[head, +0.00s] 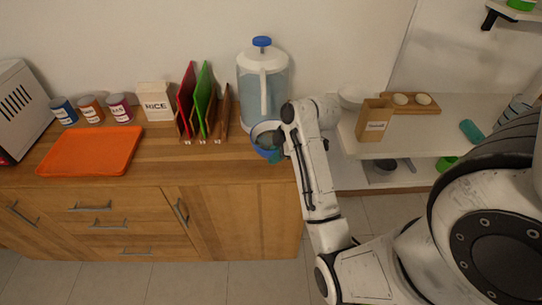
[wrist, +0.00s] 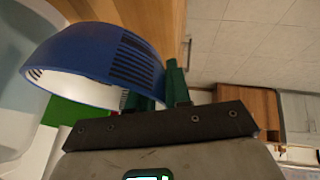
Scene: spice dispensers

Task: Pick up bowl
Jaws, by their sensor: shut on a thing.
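The blue bowl (head: 264,139) is at the right end of the wooden counter, in front of the water dispenser. In the wrist view the bowl (wrist: 95,58) is large at upper left, blue outside with dark stripes and pale inside, and looks tilted on its side. My gripper (wrist: 162,88) is shut on its edge, with the green fingers at the bowl's right end. In the head view my gripper (head: 279,148) is partly hidden by my arm. I cannot tell whether the bowl touches the counter.
The water dispenser (head: 263,85) stands close behind the bowl. Cutting boards (head: 204,98), a rice box (head: 155,101), several cans (head: 91,109) and an orange tray (head: 92,151) are to the left. White shelves (head: 353,148) stand to the right. The counter's front is clear.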

